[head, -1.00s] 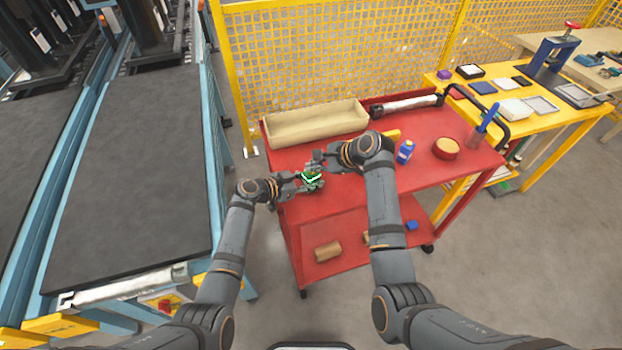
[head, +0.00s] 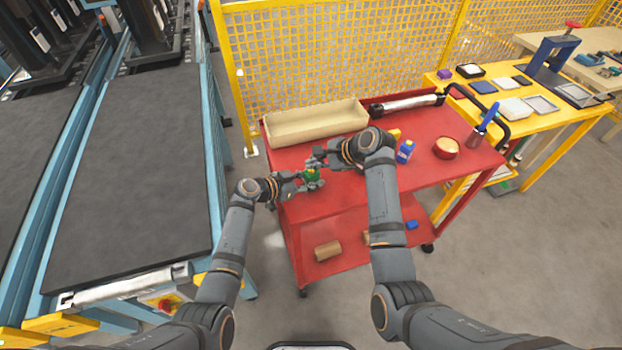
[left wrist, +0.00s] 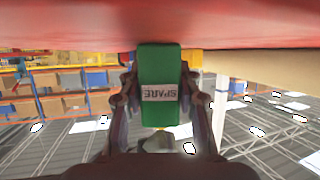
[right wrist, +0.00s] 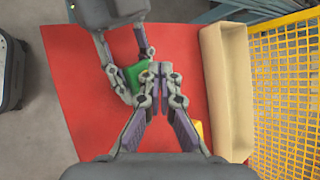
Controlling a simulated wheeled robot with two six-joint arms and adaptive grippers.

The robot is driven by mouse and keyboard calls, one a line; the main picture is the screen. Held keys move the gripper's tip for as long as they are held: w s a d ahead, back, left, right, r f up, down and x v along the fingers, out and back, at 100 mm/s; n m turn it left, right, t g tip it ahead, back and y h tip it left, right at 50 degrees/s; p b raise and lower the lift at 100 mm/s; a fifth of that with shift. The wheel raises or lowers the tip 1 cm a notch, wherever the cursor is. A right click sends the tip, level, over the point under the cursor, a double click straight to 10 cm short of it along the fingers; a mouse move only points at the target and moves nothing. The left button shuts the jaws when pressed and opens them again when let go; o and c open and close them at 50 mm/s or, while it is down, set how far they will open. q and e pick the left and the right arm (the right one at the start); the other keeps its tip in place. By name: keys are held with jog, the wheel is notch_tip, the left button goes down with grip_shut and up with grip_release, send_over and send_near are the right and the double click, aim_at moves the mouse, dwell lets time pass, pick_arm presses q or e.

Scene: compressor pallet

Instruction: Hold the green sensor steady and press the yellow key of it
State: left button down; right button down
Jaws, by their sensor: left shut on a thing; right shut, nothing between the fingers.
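The green sensor (head: 312,175) is held above the near left part of the red cart's top. My left gripper (head: 300,181) is shut on it. In the left wrist view the sensor (left wrist: 159,80) stands between the two fingers, with a white label reading "SPARE" upside down. My right gripper (head: 314,163) is shut and empty, just beside the sensor. In the right wrist view its closed fingertips (right wrist: 156,75) overlap the right side of the sensor (right wrist: 137,74); I cannot tell whether they touch. The yellow key cannot be made out in any view.
The red cart top (head: 290,212) carries a long beige tray (head: 318,126) at the back, a blue bottle (head: 405,151), a round red bowl (head: 446,148) and a yellow object (right wrist: 199,127). A yellow mesh fence (head: 340,60) stands behind. A dark conveyor (head: 140,170) is at left.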

jog(key=shift+r, duration=0.35)
jog(key=shift+r, duration=2.5)
pick_arm(q)
jog(key=c, duration=0.8)
grip_release()
jog(key=shift+c, duration=0.2)
